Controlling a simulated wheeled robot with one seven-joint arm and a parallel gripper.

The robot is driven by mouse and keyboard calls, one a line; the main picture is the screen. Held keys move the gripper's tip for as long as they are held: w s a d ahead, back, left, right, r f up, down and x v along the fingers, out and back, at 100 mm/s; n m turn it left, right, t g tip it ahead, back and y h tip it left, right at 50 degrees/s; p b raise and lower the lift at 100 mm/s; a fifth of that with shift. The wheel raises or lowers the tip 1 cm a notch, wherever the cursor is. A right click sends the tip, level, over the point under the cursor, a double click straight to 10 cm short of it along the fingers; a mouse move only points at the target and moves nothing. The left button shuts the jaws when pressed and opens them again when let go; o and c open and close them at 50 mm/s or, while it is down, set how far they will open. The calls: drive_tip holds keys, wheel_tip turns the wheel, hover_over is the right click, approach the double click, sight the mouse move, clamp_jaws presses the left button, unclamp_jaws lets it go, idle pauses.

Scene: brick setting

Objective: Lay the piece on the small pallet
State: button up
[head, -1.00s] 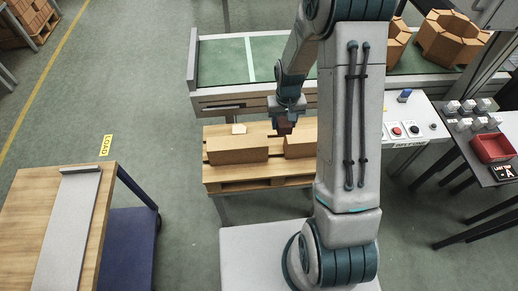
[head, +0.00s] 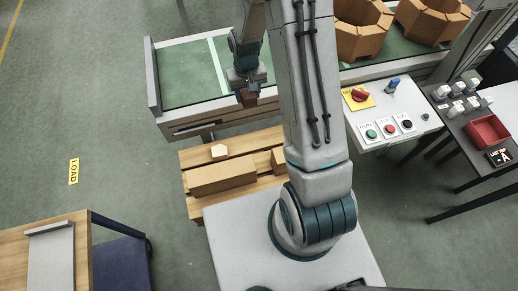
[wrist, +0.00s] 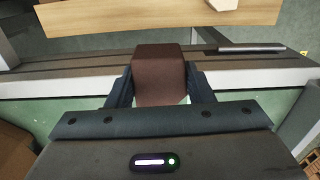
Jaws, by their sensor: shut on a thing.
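My gripper (head: 247,96) is shut on a dark red-brown piece (wrist: 160,75). In the wrist view the block sits between both fingers; it also shows in the head view (head: 248,101). The gripper hangs over the near edge of the conveyor, behind the small pallet. The small wooden pallet (head: 262,140) bears a long tan block (head: 222,177), a second tan block (head: 278,160) partly hidden by my arm, and a small pale piece (head: 219,151). Part of the pallet shows at the top of the wrist view (wrist: 130,17).
The green conveyor (head: 185,80) runs behind the pallet, with large brown octagonal rings (head: 360,38) on its right. A button panel (head: 388,115) and a dark table with a red bin (head: 487,131) stand right. A wooden-topped cart (head: 15,250) stands left, with open floor between.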

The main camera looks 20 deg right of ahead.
sight(259, 145)
drive_tip(key=shift+w+d, duration=0.2)
drive_tip(key=shift+d, duration=0.2)
drive_tip(key=shift+d+f+b, duration=0.2)
drive_tip(key=shift+d+b, duration=0.05)
drive_tip(key=shift+b, duration=0.1)
drive_tip(key=shift+s+d+f+m+b, duration=0.15)
drive_tip(key=shift+f+m+b, duration=0.2)
drive_tip(key=shift+m+b, duration=0.25)
drive_tip(key=shift+s+d+f+m+b, duration=0.1)
drive_tip(key=shift+s+f+m+b, duration=0.9)
drive_tip(key=shift+f+m+b, duration=2)
drive_tip(key=shift+s+d+f+m+b, duration=0.1)
drive_tip(key=shift+s+f+m+b, duration=1)
drive_tip(key=shift+f+b, duration=3.6)
drive_tip(key=shift+s+d+f+m+b, duration=0.1)
drive_tip(key=shift+s+f+m+b, duration=0.8)
drive_tip(key=shift+f+m+b, duration=2.8)
drive_tip(key=o, duration=0.7)
wheel_tip(259, 145, up, 2)
drive_tip(key=n+b, duration=0.2)
drive_tip(key=n, duration=0.1)
drive_tip(key=shift+b, duration=0.3)
drive_tip(key=shift+c, duration=0.2)
drive_tip(key=o, duration=0.4)
drive_tip(key=shift+c, duration=0.2)
